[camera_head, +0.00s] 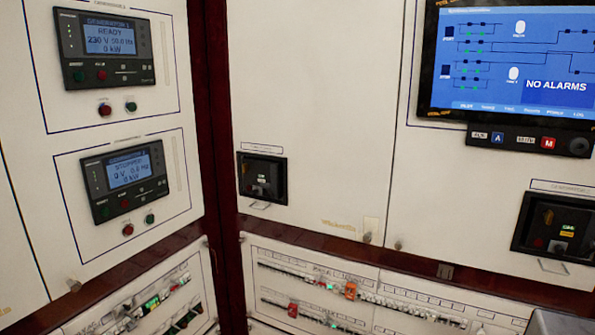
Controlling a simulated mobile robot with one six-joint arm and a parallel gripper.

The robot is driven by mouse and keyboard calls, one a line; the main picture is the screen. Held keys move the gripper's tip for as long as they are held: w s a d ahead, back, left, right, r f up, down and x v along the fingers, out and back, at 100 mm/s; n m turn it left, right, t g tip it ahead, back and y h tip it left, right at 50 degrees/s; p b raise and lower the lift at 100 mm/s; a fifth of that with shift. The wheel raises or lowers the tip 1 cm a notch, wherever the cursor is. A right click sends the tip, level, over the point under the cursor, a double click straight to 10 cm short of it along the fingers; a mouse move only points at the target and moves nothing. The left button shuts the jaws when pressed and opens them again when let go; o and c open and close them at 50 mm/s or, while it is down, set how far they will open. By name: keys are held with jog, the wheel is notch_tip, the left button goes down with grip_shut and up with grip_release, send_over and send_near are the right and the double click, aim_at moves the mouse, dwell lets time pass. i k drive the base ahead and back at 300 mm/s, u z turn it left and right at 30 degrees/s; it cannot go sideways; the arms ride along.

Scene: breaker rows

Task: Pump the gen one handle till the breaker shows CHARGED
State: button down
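Two recessed black breaker units show in the head view. The middle breaker (263,178) has a thin pale handle (260,205) at its lower edge. The label plates above both are too small to read, so I cannot tell which is gen one or whether either shows CHARGED. The upper left controller (108,48) reads GENERATOR 1, READY, 230 V, 0 kW. My gripper is not in view.
A second controller (126,180) below reads STOPPED. A blue screen (512,60) at the upper right shows NO ALARMS. Rows of small breakers (330,295) line the lower panels. A dark red post (209,150) divides the cabinets. A dark shape fills the bottom right corner.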

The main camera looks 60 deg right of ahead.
aim_at(267, 186)
jog(key=u, duration=1.2)
jog(key=k, duration=0.1)
jog(key=z, duration=2.7)
jog(key=k, duration=0.95)
jog(key=u, duration=0.15)
jog(key=i, duration=0.95)
jog(key=z, duration=0.05)
